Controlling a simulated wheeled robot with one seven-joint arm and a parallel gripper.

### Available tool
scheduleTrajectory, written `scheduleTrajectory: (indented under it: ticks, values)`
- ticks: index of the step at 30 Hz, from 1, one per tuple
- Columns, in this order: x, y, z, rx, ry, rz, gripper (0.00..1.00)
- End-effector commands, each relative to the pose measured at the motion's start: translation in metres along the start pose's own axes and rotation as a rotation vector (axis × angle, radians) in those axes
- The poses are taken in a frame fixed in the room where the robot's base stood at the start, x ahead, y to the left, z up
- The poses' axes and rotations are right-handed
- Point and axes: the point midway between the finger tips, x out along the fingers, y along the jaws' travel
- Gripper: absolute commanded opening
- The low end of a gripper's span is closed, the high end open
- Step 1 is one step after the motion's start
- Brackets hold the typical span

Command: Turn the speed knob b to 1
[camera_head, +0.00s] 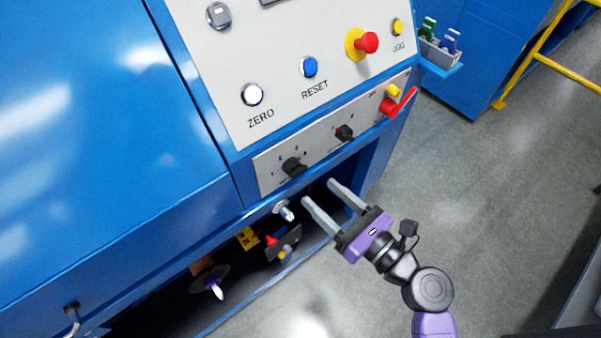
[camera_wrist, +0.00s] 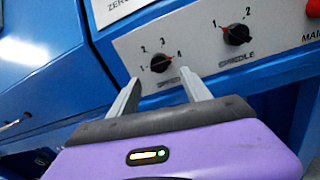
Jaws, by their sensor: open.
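The speed knob (camera_wrist: 160,64) is a black rotary knob on a light panel, with the numbers 1 to 4 around it. A small red mark shows on its right side, toward the 4. In the head view the same knob (camera_head: 293,167) sits at the left of the lower panel. My gripper (camera_head: 318,191) is open and empty, below and right of the knob. In the wrist view my gripper's fingertips (camera_wrist: 159,76) point up at the panel, one to each side below the knob. They appear apart from it.
A second black knob (camera_wrist: 237,34) with a red mark sits to the right. A red switch handle (camera_head: 400,103) is at the panel's right end. Above are the ZERO (camera_head: 252,95), RESET (camera_head: 310,67) and red stop (camera_head: 367,43) buttons. An open bay with small parts lies below.

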Motion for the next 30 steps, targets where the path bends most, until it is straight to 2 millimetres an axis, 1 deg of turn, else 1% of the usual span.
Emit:
scheduleTrajectory:
  ticks: [5,15,18,23,30]
  values:
    - [0.008,0.001,0.000,0.039,0.002,0.003,0.57]
    - [0.058,0.001,0.000,0.035,0.003,0.001,0.57]
    - [0.068,0.000,0.000,0.034,0.003,0.000,0.57]
    - [0.077,0.000,-0.001,0.034,0.003,0.000,0.57]
    - [0.078,0.000,-0.001,0.034,0.003,-0.001,0.57]
